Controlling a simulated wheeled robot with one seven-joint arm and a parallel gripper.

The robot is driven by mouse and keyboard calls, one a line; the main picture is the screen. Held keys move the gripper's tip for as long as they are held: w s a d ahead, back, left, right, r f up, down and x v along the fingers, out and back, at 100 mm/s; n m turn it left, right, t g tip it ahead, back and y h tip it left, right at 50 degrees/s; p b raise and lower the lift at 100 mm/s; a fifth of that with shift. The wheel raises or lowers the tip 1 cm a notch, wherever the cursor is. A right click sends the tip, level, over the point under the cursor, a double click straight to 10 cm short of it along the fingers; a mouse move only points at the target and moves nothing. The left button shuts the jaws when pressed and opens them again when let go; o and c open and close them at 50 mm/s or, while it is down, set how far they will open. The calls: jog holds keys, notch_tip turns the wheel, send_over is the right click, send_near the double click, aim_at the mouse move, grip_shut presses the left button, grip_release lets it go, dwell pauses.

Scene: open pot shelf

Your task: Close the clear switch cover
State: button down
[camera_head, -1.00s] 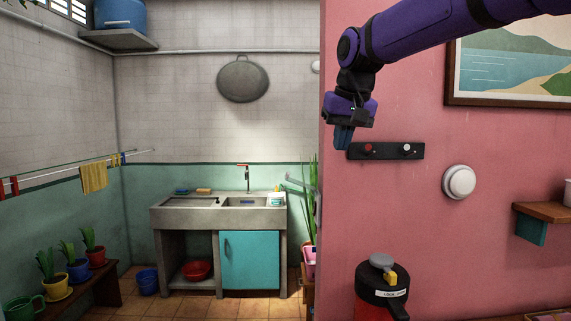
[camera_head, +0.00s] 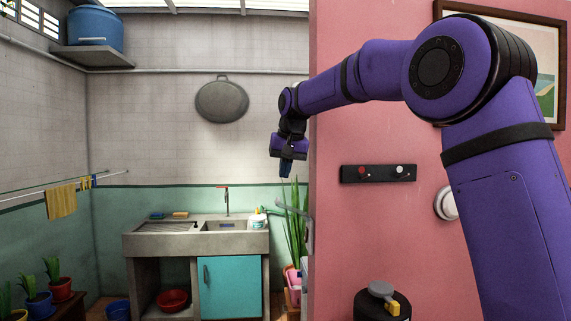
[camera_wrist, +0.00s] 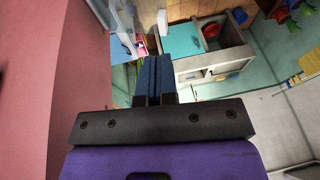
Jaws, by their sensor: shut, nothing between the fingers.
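My gripper (camera_head: 285,170) is at the left edge of the pink wall, in front of the sink area, pointing down. Its blue fingers are together and empty; they also show in the wrist view (camera_wrist: 154,70). I cannot make out a clear switch cover for certain. A greyish angled piece (camera_head: 308,232) stands out at the wall's edge, below my gripper and apart from it; I cannot tell if it is the cover. In the wrist view a pale bluish panel (camera_wrist: 119,46) lies just left of the fingers.
A black strip with a red and a white knob (camera_head: 378,173) is on the pink wall. A concrete sink (camera_head: 196,240) with a turquoise door stands beyond the wall's edge. A tall green plant (camera_head: 294,208) grows beside that edge.

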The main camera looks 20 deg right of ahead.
aim_at(281, 205)
jog(key=shift+x, duration=2.8)
jog(key=shift+a+f, duration=0.1)
jog(key=a+f+n+g+h, duration=0.15)
jog(key=a+f+h, duration=0.25)
jog(key=f+h, duration=0.55)
jog(key=d+f+n+h, duration=0.3)
jog(key=d+f+h, duration=0.2)
jog(key=f+h, duration=0.5)
jog(key=shift+s+d+h, duration=0.15)
jog(key=shift+d+h, duration=0.2)
jog(key=shift+h, duration=0.6)
